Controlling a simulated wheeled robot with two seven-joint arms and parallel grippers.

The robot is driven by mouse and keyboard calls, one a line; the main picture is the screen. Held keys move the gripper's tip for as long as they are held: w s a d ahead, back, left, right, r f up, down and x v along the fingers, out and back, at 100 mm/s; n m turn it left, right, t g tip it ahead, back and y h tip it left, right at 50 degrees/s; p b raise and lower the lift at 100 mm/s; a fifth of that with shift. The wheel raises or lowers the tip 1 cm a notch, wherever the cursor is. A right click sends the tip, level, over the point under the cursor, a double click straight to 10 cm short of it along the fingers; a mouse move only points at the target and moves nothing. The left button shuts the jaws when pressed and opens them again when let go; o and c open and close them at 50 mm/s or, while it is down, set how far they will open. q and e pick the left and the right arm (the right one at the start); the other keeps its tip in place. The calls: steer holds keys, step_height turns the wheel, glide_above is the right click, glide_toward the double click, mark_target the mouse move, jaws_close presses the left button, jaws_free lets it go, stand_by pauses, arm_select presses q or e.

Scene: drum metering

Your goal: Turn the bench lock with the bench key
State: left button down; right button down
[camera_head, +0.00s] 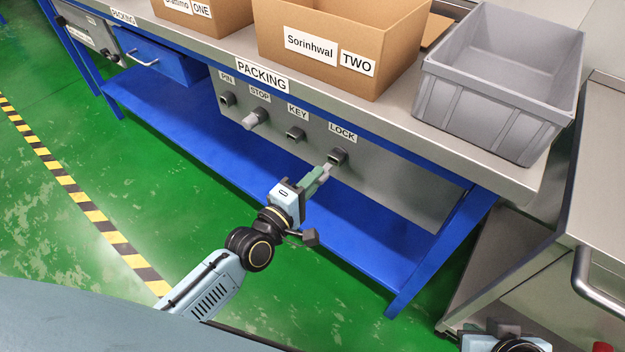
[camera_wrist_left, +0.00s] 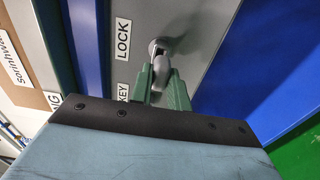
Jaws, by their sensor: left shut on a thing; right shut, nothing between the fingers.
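The bench lock (camera_head: 338,156) is a dark socket under the LOCK label on the grey panel of the packing bench. My left gripper (camera_head: 321,174) is in front of it, shut on the grey bench key (camera_head: 328,166). In the left wrist view, the key (camera_wrist_left: 161,70) is between the green fingers of my left gripper (camera_wrist_left: 160,88). Its far end meets the lock (camera_wrist_left: 157,46); I cannot tell how deep it sits. My right gripper (camera_head: 506,328) is at the bottom right, shut and empty, away from the bench.
Left of the lock are the KEY socket (camera_head: 295,133), the STOP knob (camera_head: 256,118) and the PIN socket (camera_head: 227,98). A cardboard box marked TWO (camera_head: 320,75) and a grey crate (camera_head: 470,95) stand on the bench. A blue shelf (camera_head: 200,125) runs below the panel.

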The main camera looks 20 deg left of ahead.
arm_select(q)
steer(key=shift+p, duration=0.45)
arm_select(e)
steer(key=shift+r, duration=0.45)
stand_by(0.7)
arm_select(q)
steer(key=shift+x, duration=1.6)
arm_select(e)
steer(key=shift+f, duration=0.25)
arm_select(q)
steer(key=c, duration=1.3)
jaws_free()
steer(key=shift+o, duration=0.2)
steer(key=v, duration=0.2)
steer(key=shift+s+a, duration=0.15)
steer(key=shift+s, duration=0.15)
steer(key=p+v, duration=0.2)
steer(key=v, duration=0.8)
steer(key=shift+s+p, duration=0.3)
steer(key=shift+s, duration=0.05)
arm_select(e)
steer(key=s+d+f+g+h, duration=0.1)
steer(key=s+d+f+g, duration=0.1)
steer(key=f, duration=0.6)
steer(key=shift+s+d+g, duration=0.3)
steer(key=shift+d+g, duration=0.1)
steer(key=shift+d, duration=0.2)
